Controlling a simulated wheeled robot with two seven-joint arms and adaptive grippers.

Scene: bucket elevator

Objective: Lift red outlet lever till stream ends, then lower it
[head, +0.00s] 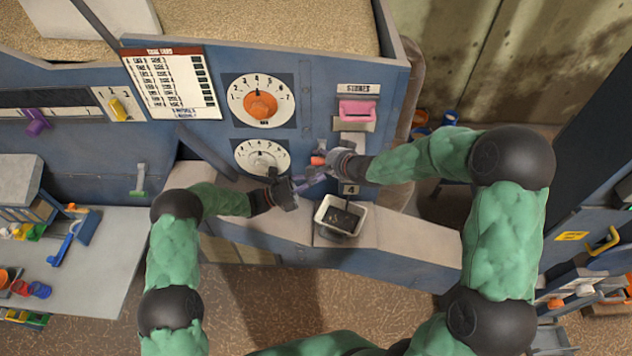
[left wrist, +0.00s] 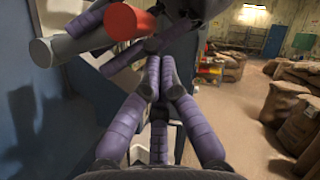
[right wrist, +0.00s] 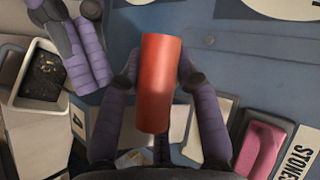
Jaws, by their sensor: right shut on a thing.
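The red outlet lever (head: 318,160) is on the blue panel below the pink-handled STONES slot. In the right wrist view its red cylindrical handle (right wrist: 155,85) lies between the fingers of my right gripper (right wrist: 158,75), which is shut on it. My left gripper (head: 308,181) is just left of and below the lever; its purple fingers converge at their tips in the left wrist view (left wrist: 152,88) with nothing seen between them. A white-rimmed bin (head: 326,228) with dark contents stands below the outlet marked 4. I cannot make out clearly whether a stream is falling.
The pink handle (head: 357,111) is close above my right gripper. A ledge (head: 400,236) runs under the panel, and a table (head: 100,250) with small coloured items stands at left.

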